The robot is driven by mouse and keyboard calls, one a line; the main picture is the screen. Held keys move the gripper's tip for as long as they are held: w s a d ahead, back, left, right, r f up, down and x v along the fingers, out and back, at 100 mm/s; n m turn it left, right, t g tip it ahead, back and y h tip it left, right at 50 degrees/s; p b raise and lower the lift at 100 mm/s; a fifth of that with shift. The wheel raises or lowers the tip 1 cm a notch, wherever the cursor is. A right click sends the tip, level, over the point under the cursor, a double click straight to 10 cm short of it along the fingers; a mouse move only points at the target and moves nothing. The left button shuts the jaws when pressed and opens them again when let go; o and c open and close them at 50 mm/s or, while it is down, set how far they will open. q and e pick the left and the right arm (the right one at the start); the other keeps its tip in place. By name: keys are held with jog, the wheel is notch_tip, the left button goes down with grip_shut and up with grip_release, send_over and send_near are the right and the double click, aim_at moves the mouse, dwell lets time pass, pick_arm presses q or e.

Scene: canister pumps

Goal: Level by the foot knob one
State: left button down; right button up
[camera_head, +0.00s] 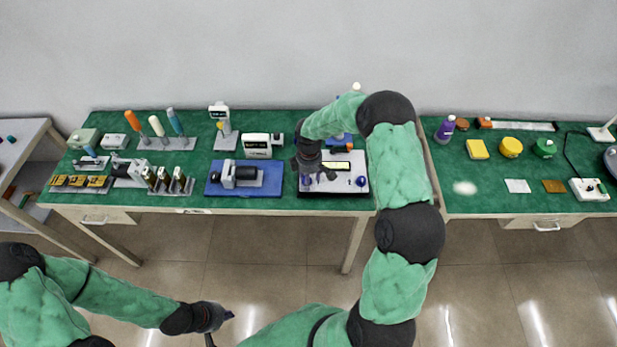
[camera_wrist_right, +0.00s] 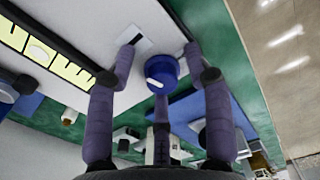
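A pale levelling plate (camera_head: 345,184) with a yellow level vial (camera_head: 337,166) lies on a black base on the middle table. A blue foot knob (camera_head: 361,181) shows at its front right. In the right wrist view, a blue knob with a white mark (camera_wrist_right: 162,71) lies between the purple fingers of my right gripper (camera_wrist_right: 162,48). The fingers are spread with a gap on both sides of it. In the head view, my right gripper (camera_head: 310,178) is over the plate's left end and partly hides it. My left gripper (camera_head: 220,325) is over the floor, empty, fingers apart.
A blue pump base (camera_head: 262,189) stands just left of the plate. Tools and a white device (camera_head: 257,143) stand behind it. The right table holds a purple bottle (camera_head: 445,130) and coloured containers. Floor in front of the tables is clear.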

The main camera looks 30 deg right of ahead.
jog(key=shift+w, duration=0.1)
jog(key=shift+w+r, duration=0.1)
jog(key=shift+r, duration=0.15)
notch_tip(320, 180, up, 12)
jog(key=shift+f, duration=0.25)
dwell(0.4)
